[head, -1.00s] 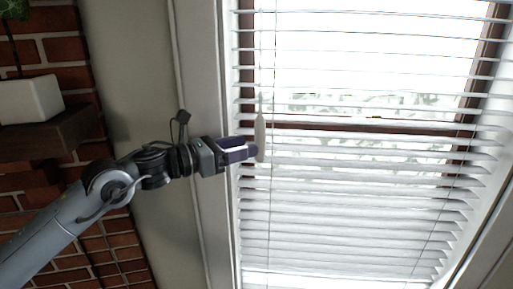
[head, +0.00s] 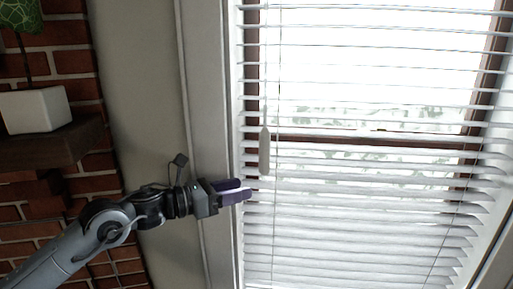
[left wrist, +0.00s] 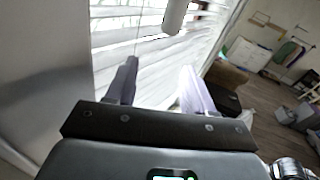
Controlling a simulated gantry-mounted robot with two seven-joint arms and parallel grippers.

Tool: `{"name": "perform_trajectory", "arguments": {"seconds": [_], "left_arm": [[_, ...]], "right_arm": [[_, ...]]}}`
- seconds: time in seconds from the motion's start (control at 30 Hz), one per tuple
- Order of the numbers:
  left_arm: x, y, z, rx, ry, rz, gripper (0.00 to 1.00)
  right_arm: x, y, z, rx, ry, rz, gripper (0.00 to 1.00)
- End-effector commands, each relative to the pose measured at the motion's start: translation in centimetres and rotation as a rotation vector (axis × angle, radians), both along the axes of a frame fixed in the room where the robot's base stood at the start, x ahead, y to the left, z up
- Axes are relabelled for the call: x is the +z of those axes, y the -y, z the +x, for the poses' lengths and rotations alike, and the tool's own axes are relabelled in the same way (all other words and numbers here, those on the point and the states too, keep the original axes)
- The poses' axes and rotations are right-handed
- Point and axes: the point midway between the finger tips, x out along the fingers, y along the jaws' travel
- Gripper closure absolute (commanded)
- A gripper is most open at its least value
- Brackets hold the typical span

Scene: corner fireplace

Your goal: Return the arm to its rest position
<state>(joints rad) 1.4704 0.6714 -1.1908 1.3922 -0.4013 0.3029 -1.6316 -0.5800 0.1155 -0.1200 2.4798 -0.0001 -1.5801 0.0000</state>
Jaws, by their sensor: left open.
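My left arm comes in from the lower left in the head view. Its left gripper (head: 243,190) is open and empty in front of the window's left edge, below the blind's pull handle (head: 264,151). The pale handle hangs on its cord, apart from the fingers. In the left wrist view the two fingers of the gripper (left wrist: 160,88) stand wide apart with nothing between them. The handle (left wrist: 176,14) shows beyond the fingertips at the top. The white blinds (head: 360,210) hang with their slats spread over the window. My right gripper is not in view.
A brick wall (head: 75,80) and a wooden mantel (head: 50,143) with a white planter (head: 35,110) are at the left. The window frame (head: 208,130) stands beside the gripper. The wrist view shows a brown piece of furniture (left wrist: 226,76) and open floor at the right.

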Motion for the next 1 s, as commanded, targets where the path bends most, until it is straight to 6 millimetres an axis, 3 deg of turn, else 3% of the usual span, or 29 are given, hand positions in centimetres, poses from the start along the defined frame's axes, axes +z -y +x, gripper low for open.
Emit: {"name": "perform_trajectory", "arguments": {"seconds": [0.03, 0.17, 0.2, 0.3, 0.4, 0.6, 0.73, 0.87, 1.0], "left_arm": [[-3.5, 0.5, 0.0, -0.009, -0.053, -0.002, 0.47], [-12.5, 2.5, -1.2, -0.039, -0.197, -0.034, 0.47], [-15.3, 3.5, -2.2, -0.056, -0.244, -0.051, 0.47], [-21.2, 6.1, -5.3, -0.101, -0.354, -0.111, 0.47], [-25.7, 8.6, -8.9, -0.138, -0.451, -0.185, 0.47], [-32.1, 12.2, -15.7, -0.114, -0.649, -0.352, 0.47], [-34.8, 13.2, -19.4, -0.039, -0.808, -0.479, 0.47], [-37.0, 12.9, -22.4, 0.089, -0.987, -0.617, 0.47], [-39.4, 10.8, -25.0, 0.288, -1.205, -0.784, 0.47]], "right_arm": [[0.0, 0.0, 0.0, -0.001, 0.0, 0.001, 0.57], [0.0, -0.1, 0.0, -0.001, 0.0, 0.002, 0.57], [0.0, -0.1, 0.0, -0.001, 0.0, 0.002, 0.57], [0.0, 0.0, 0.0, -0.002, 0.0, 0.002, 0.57], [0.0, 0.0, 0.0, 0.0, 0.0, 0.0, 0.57], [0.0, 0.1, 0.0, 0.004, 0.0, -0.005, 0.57], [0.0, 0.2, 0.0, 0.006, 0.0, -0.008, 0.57], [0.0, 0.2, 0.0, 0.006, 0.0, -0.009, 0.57], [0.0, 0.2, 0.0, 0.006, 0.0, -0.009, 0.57]]}}
